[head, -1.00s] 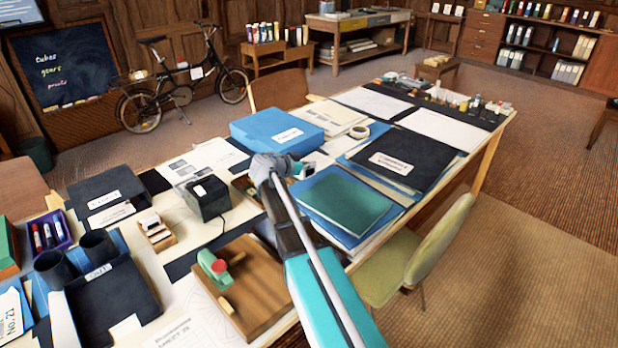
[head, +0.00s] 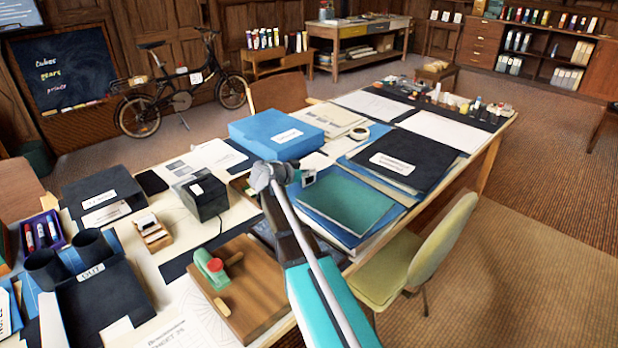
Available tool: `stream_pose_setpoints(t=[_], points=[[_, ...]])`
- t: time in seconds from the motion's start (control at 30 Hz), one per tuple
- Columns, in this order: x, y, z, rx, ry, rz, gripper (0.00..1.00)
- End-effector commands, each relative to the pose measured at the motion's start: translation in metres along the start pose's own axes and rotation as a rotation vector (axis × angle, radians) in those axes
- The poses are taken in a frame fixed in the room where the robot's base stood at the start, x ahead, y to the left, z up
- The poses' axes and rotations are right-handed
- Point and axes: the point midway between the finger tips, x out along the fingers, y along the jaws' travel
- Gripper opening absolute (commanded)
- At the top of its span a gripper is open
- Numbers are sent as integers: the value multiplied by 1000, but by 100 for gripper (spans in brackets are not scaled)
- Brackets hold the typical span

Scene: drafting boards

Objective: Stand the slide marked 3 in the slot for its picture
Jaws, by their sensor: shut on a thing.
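My gripper (head: 298,176) is above the table, left of the green folder, seen from behind the arm. It is shut on a small pale piece with a dark centre (head: 309,178), which looks like a slide. Its mark cannot be read. A small wooden holder (head: 153,236) with white-framed pieces stands left of the black box. A brown wooden piece (head: 241,186) shows partly behind my arm; I cannot tell whether it has slots. A sheet with grey pictures (head: 200,160) lies behind the black box.
Close to my gripper are the blue box (head: 268,140), green folder (head: 348,203) and black box (head: 204,198). A wooden board with a green-and-red tool (head: 213,268) lies in front. A black tray (head: 108,305) with two cups stands at left. A green chair (head: 435,250) is at right.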

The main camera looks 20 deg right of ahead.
Motion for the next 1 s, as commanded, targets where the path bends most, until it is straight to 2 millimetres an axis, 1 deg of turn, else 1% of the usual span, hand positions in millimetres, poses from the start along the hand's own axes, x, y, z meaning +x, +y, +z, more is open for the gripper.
stream_pose_setpoints(t=[0.33,0.5,0.53,0.67,0.7,1.0], points=[[0,0,1,0,0,0,0],[1,0,5,0,0,0,0],[1,0,4,0,0,0,11],[1,0,4,0,0,-1,35],[1,0,4,0,0,-1,42],[1,0,4,0,0,-1,43]])
